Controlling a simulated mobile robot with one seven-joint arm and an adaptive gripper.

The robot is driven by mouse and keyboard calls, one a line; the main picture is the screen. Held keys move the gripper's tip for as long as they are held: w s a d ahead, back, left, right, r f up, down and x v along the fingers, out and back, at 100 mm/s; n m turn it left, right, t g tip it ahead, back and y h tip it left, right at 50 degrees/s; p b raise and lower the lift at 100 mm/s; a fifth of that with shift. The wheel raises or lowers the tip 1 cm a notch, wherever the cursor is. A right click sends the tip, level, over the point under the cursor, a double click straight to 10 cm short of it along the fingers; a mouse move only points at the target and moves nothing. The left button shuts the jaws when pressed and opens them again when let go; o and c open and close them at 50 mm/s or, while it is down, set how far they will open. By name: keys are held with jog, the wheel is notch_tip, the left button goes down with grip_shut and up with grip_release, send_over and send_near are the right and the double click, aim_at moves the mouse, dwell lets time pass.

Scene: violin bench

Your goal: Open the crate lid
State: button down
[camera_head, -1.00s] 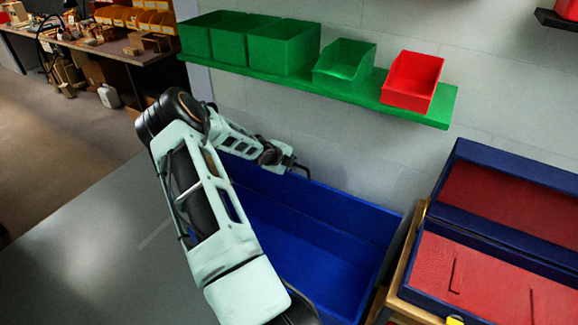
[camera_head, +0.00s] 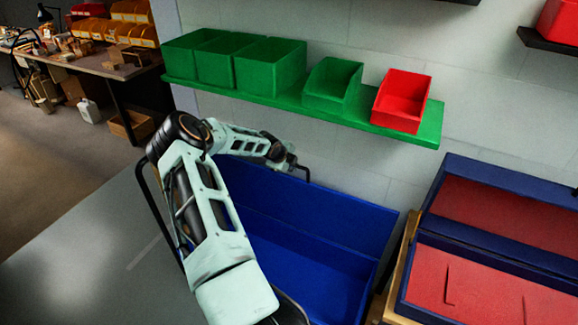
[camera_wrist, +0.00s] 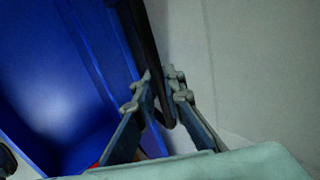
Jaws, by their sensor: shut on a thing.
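The blue crate (camera_head: 290,275) stands below the wall shelf, and its inside shows. Its blue lid (camera_head: 335,210) stands raised along the back, near the wall. A thin dark handle (camera_head: 306,174) sticks out near the lid's top edge. My gripper (camera_wrist: 160,85) is shut on this dark handle (camera_wrist: 146,42), which passes between the fingers in the wrist view. In the head view my gripper (camera_head: 287,163) is small and partly hidden by its own wrist. My forearm hides the crate's left side.
A green shelf (camera_head: 350,125) with green bins (camera_head: 270,68) and a red bin (camera_head: 402,100) hangs above the lid. An open blue case with red lining (camera_head: 475,285) lies at the right. A grey surface (camera_head: 85,265) is clear at the left.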

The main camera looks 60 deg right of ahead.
jog(key=shift+w+d+r+p, duration=0.15)
jog(key=shift+d+p, duration=0.05)
jog(key=shift+d, duration=0.25)
jog(key=shift+w+d+r+p, duration=0.1)
jog(key=shift+d+p, duration=0.05)
jog(key=shift+d, duration=0.3)
jog(key=c, duration=2)
grip_release()
jog(key=shift+s+f, duration=0.1)
jog(key=v, duration=1.2)
